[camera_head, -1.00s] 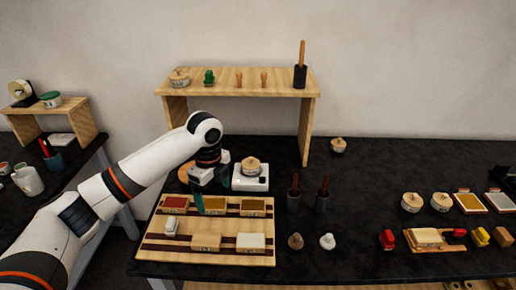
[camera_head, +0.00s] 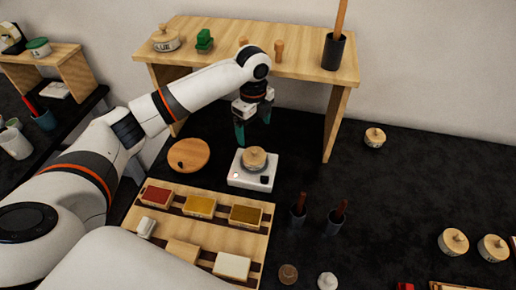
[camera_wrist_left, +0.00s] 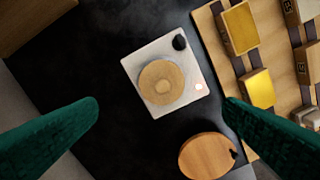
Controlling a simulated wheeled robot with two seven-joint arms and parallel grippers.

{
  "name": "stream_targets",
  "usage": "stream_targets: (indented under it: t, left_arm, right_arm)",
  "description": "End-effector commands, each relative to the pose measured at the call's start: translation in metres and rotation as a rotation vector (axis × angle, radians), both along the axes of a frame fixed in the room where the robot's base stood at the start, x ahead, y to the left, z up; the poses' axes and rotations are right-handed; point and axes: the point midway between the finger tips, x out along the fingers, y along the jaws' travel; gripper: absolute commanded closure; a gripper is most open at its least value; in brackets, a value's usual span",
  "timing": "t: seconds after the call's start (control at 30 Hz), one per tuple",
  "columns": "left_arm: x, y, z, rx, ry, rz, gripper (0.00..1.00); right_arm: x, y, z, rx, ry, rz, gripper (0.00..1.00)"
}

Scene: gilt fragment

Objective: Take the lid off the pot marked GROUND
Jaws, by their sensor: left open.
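A round pot with a knobbed wooden lid (camera_head: 254,158) sits on a small white device (camera_head: 238,178); its marking is not readable here. The lid and knob show from above in the wrist view (camera_wrist_left: 161,83), lid on. My left gripper (camera_head: 253,128) is open and empty, pointing down above and behind this pot in the head view. In the wrist view its green fingers (camera_wrist_left: 161,108) are spread either side of the pot, apart from it. Other lidded pots stand on the shelf (camera_head: 166,39), right of the shelf (camera_head: 375,137) and far right (camera_head: 453,241); I cannot read GROUND on any.
A round wooden disc (camera_head: 188,154) lies left of the white device. A wooden rack (camera_head: 220,232) with coloured blocks is in front. Two dark cups with handles (camera_head: 299,213) stand front right. The wooden shelf (camera_head: 290,62) rises behind my gripper.

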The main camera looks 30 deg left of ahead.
Motion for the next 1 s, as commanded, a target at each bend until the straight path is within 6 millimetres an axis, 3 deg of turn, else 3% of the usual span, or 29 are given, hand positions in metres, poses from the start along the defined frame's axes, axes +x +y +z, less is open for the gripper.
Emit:
stream_targets:
  t: [0.1, 0.37, 0.7, 1.0]
  left_arm:
    - [-0.002, 0.0, -0.021, 0.001, 0.009, 0.001, 0.1]
    - [-0.001, 0.0, -0.045, 0.0, 0.006, 0.0, 0.1]
    - [-0.002, 0.0, -0.093, 0.001, 0.006, 0.0, 0.1]
    - [-0.001, 0.0, -0.101, 0.001, 0.003, -0.001, 0.1]
  right_arm:
    - [-0.002, 0.0, 0.008, 0.0, 0.003, 0.0, 0.15]
    - [-0.003, 0.0, 0.013, 0.0, 0.004, 0.001, 0.15]
    - [0.002, 0.002, 0.027, 0.002, -0.004, 0.001, 0.15]
    - [0.002, 0.004, 0.027, 0.006, -0.005, 0.001, 0.15]
